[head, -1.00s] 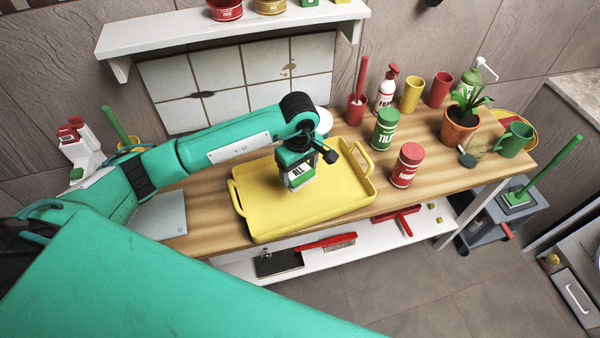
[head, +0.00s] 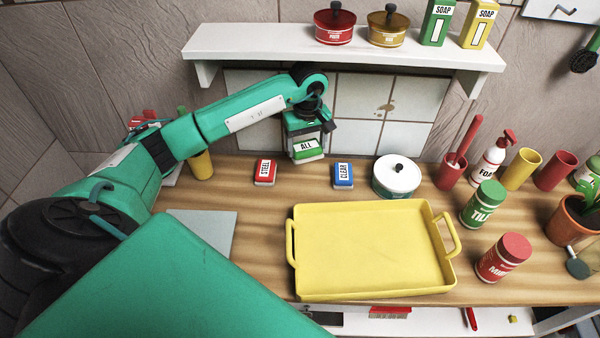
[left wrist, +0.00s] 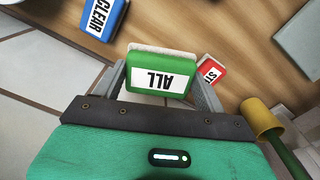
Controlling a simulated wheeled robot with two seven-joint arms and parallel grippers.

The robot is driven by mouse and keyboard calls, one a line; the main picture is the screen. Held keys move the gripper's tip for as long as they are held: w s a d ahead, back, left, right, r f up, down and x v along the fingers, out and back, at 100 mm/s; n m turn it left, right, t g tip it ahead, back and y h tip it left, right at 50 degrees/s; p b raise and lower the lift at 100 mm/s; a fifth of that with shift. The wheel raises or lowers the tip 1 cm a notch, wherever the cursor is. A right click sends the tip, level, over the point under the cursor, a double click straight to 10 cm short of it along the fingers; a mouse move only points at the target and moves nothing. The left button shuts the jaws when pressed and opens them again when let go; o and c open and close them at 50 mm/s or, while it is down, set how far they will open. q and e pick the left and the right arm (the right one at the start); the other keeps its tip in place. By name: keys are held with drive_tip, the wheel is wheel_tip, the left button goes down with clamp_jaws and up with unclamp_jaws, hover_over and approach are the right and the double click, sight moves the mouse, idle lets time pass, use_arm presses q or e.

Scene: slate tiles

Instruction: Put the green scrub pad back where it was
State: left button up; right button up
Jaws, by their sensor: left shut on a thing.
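In the left wrist view the pad (left wrist: 161,72) sits between the two fingers of the gripper (left wrist: 163,85). A red pad labelled "STEEL" (head: 265,172) lies on the counter to the left, and a blue pad labelled "CLEAR" (head: 344,175) lies to the right. Bare wood shows between them. My right gripper is not in view.
An empty yellow tray (head: 370,250) stands in front. A white lidded pot (head: 397,177) is right of the blue pad. A white shelf (head: 340,52) with pots and soap boxes hangs above the arm. A grey board (head: 207,230) lies at left.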

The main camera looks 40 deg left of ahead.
sight(305, 156)
use_arm(q)
drive_tip(key=f, duration=0.1)
drive_tip(key=f+p, duration=0.1)
drive_tip(key=f, duration=0.2)
drive_tip(key=shift+a+f, duration=0.25)
drive_tip(key=shift+f, duration=0.15)
drive_tip(key=shift+f+p, duration=0.3)
drive_tip(key=shift+f, duration=0.45)
wheel_tip(305, 156, down, 3)
drive_tip(key=shift+f+p, duration=0.1)
drive_tip(key=shift+p, duration=0.35)
drive_tip(key=shift+f, duration=0.25)
drive_tip(key=o, duration=0.9)
drive_tip(key=shift+o, duration=0.3)
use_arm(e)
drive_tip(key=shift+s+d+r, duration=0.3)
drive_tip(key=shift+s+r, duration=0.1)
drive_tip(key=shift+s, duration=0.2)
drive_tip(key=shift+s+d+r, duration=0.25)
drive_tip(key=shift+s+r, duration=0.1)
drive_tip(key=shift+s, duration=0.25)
